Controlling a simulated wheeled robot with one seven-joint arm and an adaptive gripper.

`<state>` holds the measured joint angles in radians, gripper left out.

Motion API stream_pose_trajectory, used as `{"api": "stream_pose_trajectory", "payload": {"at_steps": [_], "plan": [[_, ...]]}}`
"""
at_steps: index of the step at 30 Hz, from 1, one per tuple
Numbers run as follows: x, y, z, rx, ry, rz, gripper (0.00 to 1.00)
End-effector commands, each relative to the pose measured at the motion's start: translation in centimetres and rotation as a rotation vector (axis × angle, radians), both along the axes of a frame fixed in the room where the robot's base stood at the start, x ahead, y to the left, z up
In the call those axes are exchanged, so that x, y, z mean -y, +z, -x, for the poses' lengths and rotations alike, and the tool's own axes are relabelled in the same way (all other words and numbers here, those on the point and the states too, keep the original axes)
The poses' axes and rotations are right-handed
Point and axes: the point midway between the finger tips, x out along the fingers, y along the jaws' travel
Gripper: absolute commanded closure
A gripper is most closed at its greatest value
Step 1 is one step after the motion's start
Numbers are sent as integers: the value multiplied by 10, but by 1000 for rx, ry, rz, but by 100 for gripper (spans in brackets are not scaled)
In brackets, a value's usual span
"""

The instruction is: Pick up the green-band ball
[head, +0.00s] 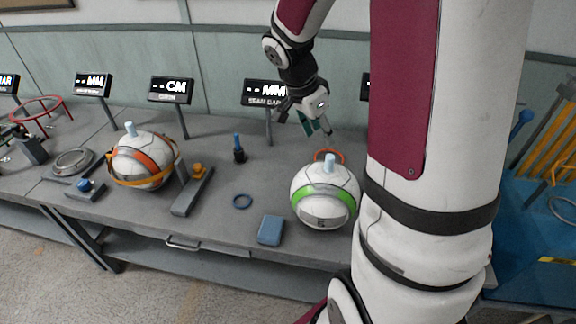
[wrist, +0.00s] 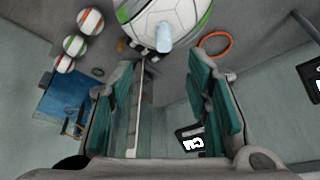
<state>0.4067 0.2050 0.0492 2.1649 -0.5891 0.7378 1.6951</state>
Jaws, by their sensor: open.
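The green-band ball (head: 324,196) is white with a green stripe and a pale blue peg (head: 330,162) on top. It rests on the grey bench, right of centre in the head view, partly beside my arm. In the wrist view the ball (wrist: 182,18) shows at the top, cut off by the edge, with its peg (wrist: 164,36) towards me. My gripper (head: 318,130) is open and empty, above and behind the ball in the head view. In the wrist view its teal-padded fingers (wrist: 165,95) are apart, with the ball beyond their tips.
A white ball with an orange band (head: 143,161) sits on the bench's left. Sign posts (head: 170,90) line the bench's back.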

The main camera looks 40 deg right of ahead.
Motion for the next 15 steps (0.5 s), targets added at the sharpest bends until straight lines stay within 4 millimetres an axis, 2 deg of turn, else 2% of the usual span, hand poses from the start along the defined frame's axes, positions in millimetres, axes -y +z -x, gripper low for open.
{"api": "stream_pose_trajectory", "payload": {"at_steps": [4, 12, 15], "plan": [[8, -15, 1, -2, -14, 0, 56], [26, -62, 2, -3, -11, -1, 56], [31, -73, 2, -1, -10, -1, 56]]}}
